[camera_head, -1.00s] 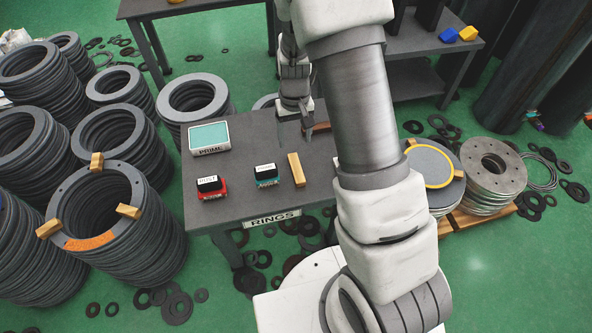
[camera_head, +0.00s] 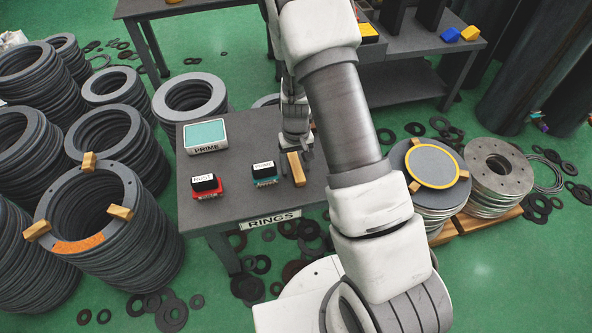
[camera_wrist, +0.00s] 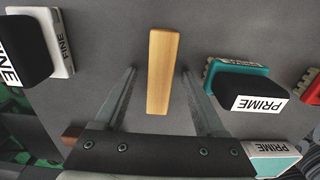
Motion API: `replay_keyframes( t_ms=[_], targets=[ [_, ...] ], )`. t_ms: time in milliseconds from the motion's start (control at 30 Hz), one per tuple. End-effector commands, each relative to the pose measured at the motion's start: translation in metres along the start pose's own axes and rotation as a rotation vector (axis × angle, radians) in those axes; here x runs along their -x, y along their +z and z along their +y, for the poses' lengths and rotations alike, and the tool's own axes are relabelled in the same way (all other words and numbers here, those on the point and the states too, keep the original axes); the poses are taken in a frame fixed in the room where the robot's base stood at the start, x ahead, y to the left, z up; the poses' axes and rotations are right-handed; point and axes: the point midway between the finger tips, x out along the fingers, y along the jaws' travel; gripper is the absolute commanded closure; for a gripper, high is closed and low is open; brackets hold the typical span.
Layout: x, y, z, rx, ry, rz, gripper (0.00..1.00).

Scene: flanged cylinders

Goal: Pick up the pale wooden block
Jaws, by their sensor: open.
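The pale wooden block (camera_head: 296,169) lies on the dark grey table (camera_head: 240,195), to the right of the teal stamp. In the wrist view the block (camera_wrist: 163,70) is a long, plain, light-brown bar pointing between my two fingers. My gripper (camera_head: 299,150) is open and empty, at the far end of the block in the head view. In the wrist view my gripper (camera_wrist: 158,76) has one finger on each side of the block, with a gap on both sides. I cannot tell how far the fingertips are above the table.
A teal-based stamp (camera_head: 265,174) and a red-based stamp (camera_head: 207,186) stand left of the block. A PRIME pad (camera_head: 206,136) lies behind them. A white-based FINE stamp (camera_wrist: 40,45) shows in the wrist view. Stacked rings (camera_head: 90,235) stand left of the table.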

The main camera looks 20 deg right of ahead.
Motion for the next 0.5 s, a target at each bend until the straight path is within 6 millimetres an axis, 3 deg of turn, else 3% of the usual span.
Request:
replay_keyframes(
  t_ms=[167, 500],
  targets=[
    [0.0006, -0.0003, -0.0001, 0.000, 0.000, 0.001, 0.28],
    [0.0007, -0.0002, -0.0002, 0.000, 0.000, 0.001, 0.87]
  ],
)
